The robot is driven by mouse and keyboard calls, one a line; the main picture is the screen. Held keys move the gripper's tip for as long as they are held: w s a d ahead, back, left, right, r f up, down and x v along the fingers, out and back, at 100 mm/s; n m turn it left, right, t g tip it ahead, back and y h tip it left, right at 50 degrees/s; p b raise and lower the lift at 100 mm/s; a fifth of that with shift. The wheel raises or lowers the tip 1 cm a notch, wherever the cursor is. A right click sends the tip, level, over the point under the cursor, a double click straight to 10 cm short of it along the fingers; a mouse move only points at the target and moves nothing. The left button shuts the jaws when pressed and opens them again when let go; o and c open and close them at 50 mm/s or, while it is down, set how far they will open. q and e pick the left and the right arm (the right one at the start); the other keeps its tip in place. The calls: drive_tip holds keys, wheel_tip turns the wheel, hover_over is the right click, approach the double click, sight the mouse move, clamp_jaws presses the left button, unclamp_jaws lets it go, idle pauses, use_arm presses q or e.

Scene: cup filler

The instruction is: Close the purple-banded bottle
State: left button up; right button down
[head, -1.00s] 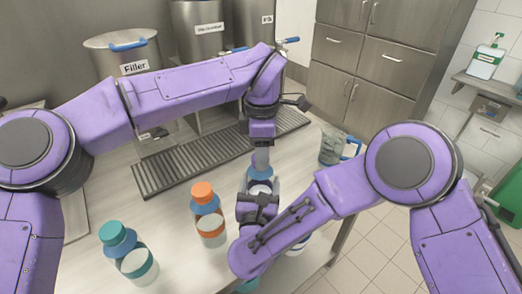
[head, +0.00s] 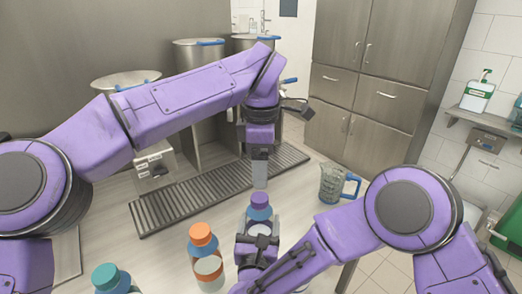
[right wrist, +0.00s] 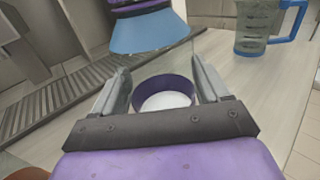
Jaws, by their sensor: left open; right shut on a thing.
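The purple-banded bottle (head: 263,228) stands upright on the counter, with a purple cap (head: 260,200) sitting on its top. In the right wrist view its purple band (right wrist: 163,88) shows between the fingers, with its blue shoulder (right wrist: 148,33) and part of the cap (right wrist: 140,5) above. My right gripper (head: 257,246) is shut around the bottle's body. My left gripper (head: 260,176) is open and points down just above the cap, apart from it. Whether the cap is fully tight cannot be told.
An orange-capped bottle (head: 206,265) stands left of my right gripper, and a teal-capped bottle (head: 108,279) farther left. A clear jug with a blue handle (head: 331,184) stands to the right. A drip grate (head: 190,195) and metal tanks (head: 198,62) lie behind.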

use_arm(q)
wheel_tip(320, 180, up, 5)
drive_tip(key=shift+f, duration=0.2)
use_arm(e)
unclamp_jaws()
drive_tip(key=shift+s, duration=0.3)
drive_tip(key=s+b, duration=0.1)
drive_tip(key=s, duration=0.2)
drive_tip(key=s+b, duration=0.1)
drive_tip(key=s, duration=0.2)
drive_tip(key=s+a+b, duration=0.1)
drive_tip(key=s, duration=0.2)
drive_tip(key=shift+s, duration=0.1)
use_arm(q)
wheel_tip(320, 180, down, 3)
use_arm(e)
drive_tip(key=shift+s, duration=0.35)
